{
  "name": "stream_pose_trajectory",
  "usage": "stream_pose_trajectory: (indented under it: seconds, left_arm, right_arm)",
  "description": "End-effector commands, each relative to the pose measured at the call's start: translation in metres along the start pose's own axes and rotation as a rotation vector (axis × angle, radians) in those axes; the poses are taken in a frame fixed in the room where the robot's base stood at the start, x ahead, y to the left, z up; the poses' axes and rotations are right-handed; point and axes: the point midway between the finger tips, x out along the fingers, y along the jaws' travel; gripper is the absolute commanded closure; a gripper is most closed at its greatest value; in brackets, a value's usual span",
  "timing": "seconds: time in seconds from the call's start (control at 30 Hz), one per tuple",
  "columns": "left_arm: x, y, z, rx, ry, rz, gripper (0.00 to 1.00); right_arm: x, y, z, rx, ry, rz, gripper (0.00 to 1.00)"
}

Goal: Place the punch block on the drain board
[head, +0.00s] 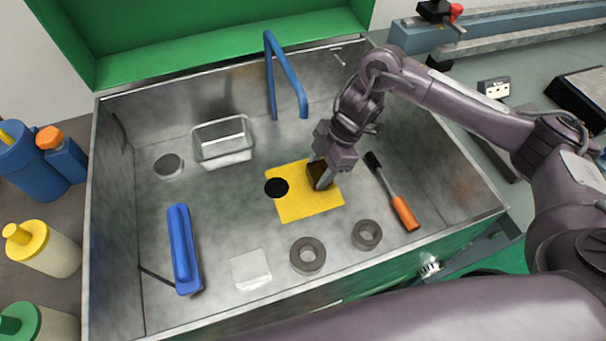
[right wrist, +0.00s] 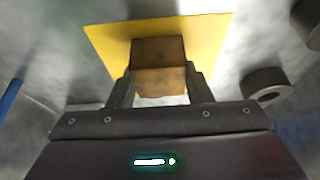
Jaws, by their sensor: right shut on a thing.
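The punch block, a brown block (head: 318,172), is between the fingers of my right gripper (head: 322,178). The right wrist view shows the same brown block (right wrist: 158,65) gripped between both fingers (right wrist: 158,92). The yellow drain board (head: 305,208) lies flat on the metal basin floor, and it also shows in the right wrist view (right wrist: 108,42). The block appears over the upper right part of the board; I cannot tell whether it touches it. A black round spot or disc (head: 277,187) is at the board's left edge. My left gripper is not in view.
In the basin, a screwdriver (head: 393,193) lies right of the board, and two grey rings (head: 307,255) (head: 367,234) lie below it. Metal walls enclose the basin.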

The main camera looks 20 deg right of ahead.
Motion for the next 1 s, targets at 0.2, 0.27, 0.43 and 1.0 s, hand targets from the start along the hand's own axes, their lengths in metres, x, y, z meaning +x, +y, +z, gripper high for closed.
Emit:
stream_pose_trajectory:
  seconds: [0.2,0.27,0.43,1.0]
  left_arm:
    - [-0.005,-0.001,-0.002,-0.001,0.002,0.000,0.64]
    - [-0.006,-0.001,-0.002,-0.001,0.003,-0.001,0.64]
    - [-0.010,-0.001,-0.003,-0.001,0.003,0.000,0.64]
    - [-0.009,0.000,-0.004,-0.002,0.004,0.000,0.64]
  right_arm:
    - [0.004,0.001,-0.019,-0.004,0.004,0.001,1.00]
    - [0.008,0.001,-0.027,-0.006,0.004,0.002,1.00]
    - [0.021,0.000,-0.036,0.001,0.000,0.000,1.00]
    - [0.029,0.000,-0.032,0.000,-0.001,0.000,0.35]
